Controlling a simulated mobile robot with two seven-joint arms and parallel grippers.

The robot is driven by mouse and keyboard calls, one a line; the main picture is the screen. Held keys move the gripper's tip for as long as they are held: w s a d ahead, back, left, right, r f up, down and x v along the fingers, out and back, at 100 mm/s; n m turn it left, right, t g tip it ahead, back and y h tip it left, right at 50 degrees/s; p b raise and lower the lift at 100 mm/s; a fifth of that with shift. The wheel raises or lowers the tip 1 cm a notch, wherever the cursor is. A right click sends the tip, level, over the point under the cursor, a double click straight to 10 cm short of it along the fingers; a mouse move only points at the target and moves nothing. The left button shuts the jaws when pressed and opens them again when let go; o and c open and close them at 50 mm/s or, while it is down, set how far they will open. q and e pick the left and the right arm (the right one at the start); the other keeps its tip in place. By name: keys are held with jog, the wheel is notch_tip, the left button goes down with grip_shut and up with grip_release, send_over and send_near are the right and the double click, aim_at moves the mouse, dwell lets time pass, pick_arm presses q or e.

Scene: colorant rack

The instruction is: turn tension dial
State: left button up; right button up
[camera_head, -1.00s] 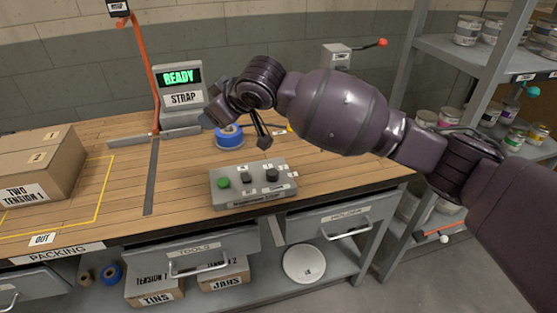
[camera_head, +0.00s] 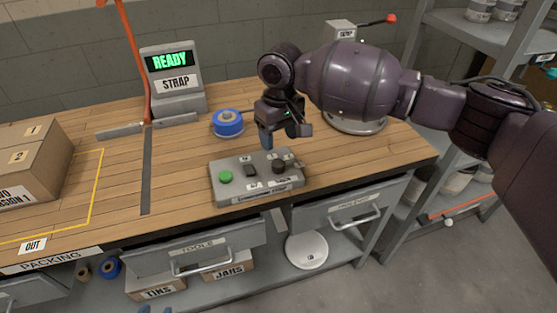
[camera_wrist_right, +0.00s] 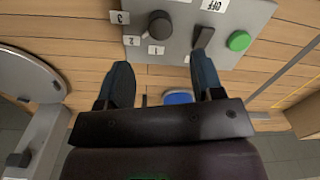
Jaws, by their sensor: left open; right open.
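The tension dial is a black round knob (camera_head: 278,167) on the right part of a grey control box (camera_head: 225,197) on the bench. In the right wrist view the dial (camera_wrist_right: 160,25) has small number labels around it. My right gripper (camera_head: 282,138) is open and empty, just above and behind the box near the dial. In the wrist view its blue fingers (camera_wrist_right: 161,78) are apart, with the dial beyond their tips and roughly between them; they do not appear to touch it. Two bluish tips of my left gripper (camera_head: 157,309) barely show at the bottom edge.
The box also carries a green button (camera_head: 225,177) and a black rocker switch (camera_head: 249,170). A blue tape roll (camera_head: 228,123) lies behind it. A round metal plate (camera_head: 356,122) is behind my right gripper. A screen reading READY (camera_head: 170,60) and a carton (camera_head: 35,165) stand left.

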aim_at(278, 163)
notch_tip(278, 163, down, 7)
jog(key=shift+r+b, duration=0.1)
jog(key=shift+b, duration=0.4)
jog(key=shift+f, duration=0.55)
pick_arm(q)
jog(key=shift+w+d, duration=0.15)
jog(key=shift+w, duration=0.45)
pick_arm(e)
jog(key=shift+f, duration=0.1)
jog(key=shift+s, duration=0.1)
jog(key=c, duration=0.9)
pick_arm(q)
jog(key=shift+s+f, duration=0.1)
